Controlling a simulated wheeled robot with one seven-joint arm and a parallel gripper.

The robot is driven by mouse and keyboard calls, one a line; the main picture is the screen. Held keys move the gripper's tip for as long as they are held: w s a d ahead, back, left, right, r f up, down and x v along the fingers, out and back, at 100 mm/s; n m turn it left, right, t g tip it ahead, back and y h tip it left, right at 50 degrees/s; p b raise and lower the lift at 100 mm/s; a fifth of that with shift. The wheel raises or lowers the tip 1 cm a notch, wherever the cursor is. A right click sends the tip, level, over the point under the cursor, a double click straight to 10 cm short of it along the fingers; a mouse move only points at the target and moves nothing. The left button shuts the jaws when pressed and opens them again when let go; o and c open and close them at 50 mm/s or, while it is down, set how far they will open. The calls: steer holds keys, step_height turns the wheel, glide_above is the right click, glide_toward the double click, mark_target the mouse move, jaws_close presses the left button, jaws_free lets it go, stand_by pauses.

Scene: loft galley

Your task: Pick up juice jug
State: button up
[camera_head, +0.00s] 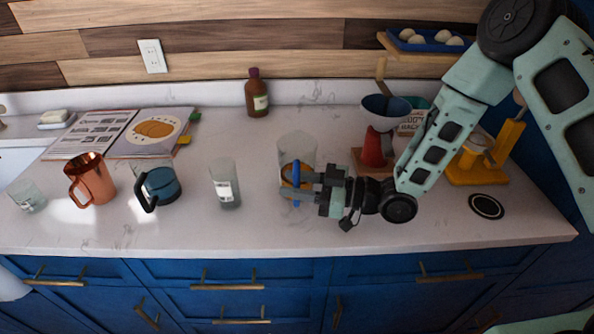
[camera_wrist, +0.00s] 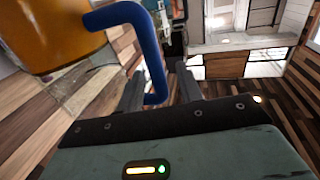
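The juice jug is a clear vessel with orange juice and a blue handle. In the head view the jug (camera_head: 297,150) stands on the counter at the centre, partly hidden by my gripper (camera_head: 298,186). In the wrist view the jug (camera_wrist: 55,35) fills the upper left, with its blue handle (camera_wrist: 153,60) reaching down between the fingers of my gripper (camera_wrist: 158,90). The fingers are open on either side of the handle's lower part, with a visible gap at least on the right.
A clear tumbler (camera_head: 225,184), a dark-handled glass pot (camera_head: 158,186) and a copper pitcher (camera_head: 92,180) stand left of the jug. A brown bottle (camera_head: 257,94) stands behind. A red item (camera_head: 374,150) on a wooden base stands close right, behind my wrist. The front counter strip is clear.

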jaws_close()
steer(key=shift+r, duration=0.15)
